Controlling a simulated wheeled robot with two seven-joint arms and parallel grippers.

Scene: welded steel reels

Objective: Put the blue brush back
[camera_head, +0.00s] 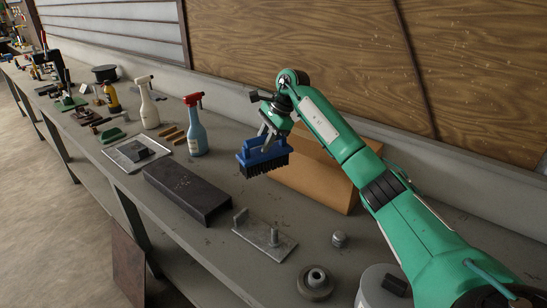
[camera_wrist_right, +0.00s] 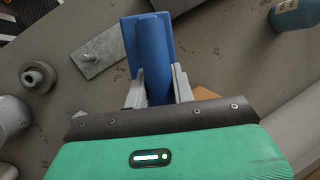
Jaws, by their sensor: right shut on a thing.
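The blue brush (camera_head: 263,157) has a blue body with dark bristles pointing down. My right gripper (camera_head: 266,138) is shut on its handle and holds it above the bench, in front of a tan box. In the right wrist view, the blue brush (camera_wrist_right: 150,55) lies between the two grey fingers of my right gripper (camera_wrist_right: 157,82). The bristles are hidden in that view. My left gripper is in neither view.
A long grey bench (camera_head: 215,240) carries a dark steel channel (camera_head: 187,190), a metal plate with posts (camera_head: 265,237), a round flanged part (camera_head: 316,282) and a blue spray bottle (camera_head: 195,130). The tan box (camera_head: 318,175) stands by the wall.

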